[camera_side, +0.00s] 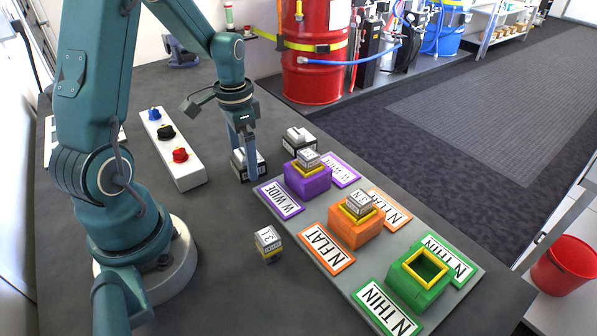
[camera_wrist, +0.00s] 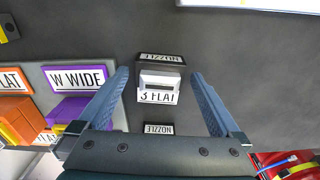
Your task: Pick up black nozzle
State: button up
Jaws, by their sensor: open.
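A black block labelled NOZZLE (camera_side: 262,163), with a white top, stands on the dark table below my gripper (camera_side: 244,160) in the side view. My gripper is open, and its fingers partly cover the block there. In the wrist view the block (camera_wrist: 160,77) shows a white tag reading 3 FLAT and lies between the two fingertips (camera_wrist: 160,73); contact cannot be told. A second black-and-white NOZZLE block (camera_side: 299,141) stands just behind and to the right. In the wrist view, it is mostly hidden by my gripper, with its label (camera_wrist: 158,129) showing.
A grey board to the right holds purple (camera_side: 307,181), orange (camera_side: 355,230) and green (camera_side: 418,283) holders; small blocks sit in the first two, and the green one is empty. A loose block (camera_side: 268,243) stands left of it. A white strip (camera_side: 186,174) bears blue, black and red knobs.

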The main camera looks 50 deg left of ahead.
jog(key=shift+f, duration=0.7)
jog(key=c, duration=1.4)
